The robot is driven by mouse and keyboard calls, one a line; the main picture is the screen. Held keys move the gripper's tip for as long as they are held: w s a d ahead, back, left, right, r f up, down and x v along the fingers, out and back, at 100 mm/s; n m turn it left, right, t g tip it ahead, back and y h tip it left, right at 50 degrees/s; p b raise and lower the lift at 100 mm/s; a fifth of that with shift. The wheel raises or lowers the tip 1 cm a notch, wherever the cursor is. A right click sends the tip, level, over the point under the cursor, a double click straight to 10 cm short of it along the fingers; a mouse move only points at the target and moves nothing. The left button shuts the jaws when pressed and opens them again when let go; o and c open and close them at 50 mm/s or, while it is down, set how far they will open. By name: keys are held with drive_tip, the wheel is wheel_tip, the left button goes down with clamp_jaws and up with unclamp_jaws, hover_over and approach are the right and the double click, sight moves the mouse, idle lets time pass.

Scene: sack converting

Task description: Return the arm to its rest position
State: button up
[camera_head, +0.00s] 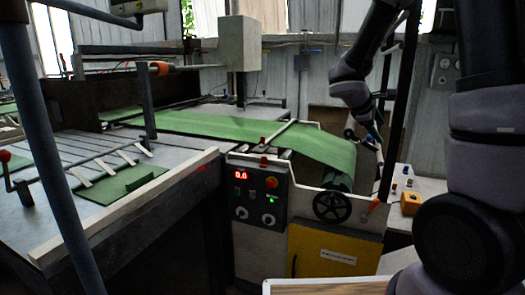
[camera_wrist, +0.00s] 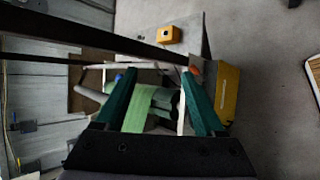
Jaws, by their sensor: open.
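My gripper (camera_wrist: 157,78) shows in the wrist view with its two teal fingers spread apart and nothing held between them. The green sheet (camera_wrist: 155,100) lies beyond the fingers and shows through the gap. In the head view my arm comes down from the upper right. My gripper (camera_head: 374,128) is small and partly blurred there, above and right of the green sheet (camera_head: 250,134) where it bends down over the machine's end. Whether the fingers are clear of nearby parts is hard to tell in the head view.
A small yellow box (camera_head: 410,203) stands on a pale surface at right. A dark upright post (camera_head: 400,110) stands close to my arm.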

drive_tip(key=s+a+r+m+y, duration=0.3)
drive_tip(key=s+r+m, duration=0.1)
drive_tip(key=s, duration=0.3)
drive_tip(key=s+a+r+m+t+y, duration=0.1)
drive_tip(key=s+a+r+m+y, duration=0.3)
drive_tip(key=s+m, duration=0.2)
drive_tip(key=s+a+r+m+y, duration=0.3)
drive_tip(key=s+a+r+m, duration=0.1)
drive_tip(key=s, duration=0.6)
drive_tip(key=shift+a+r+m+t+y, duration=0.15)
drive_tip(key=shift+r+m+t+y, duration=0.2)
drive_tip(key=shift+m, duration=0.35)
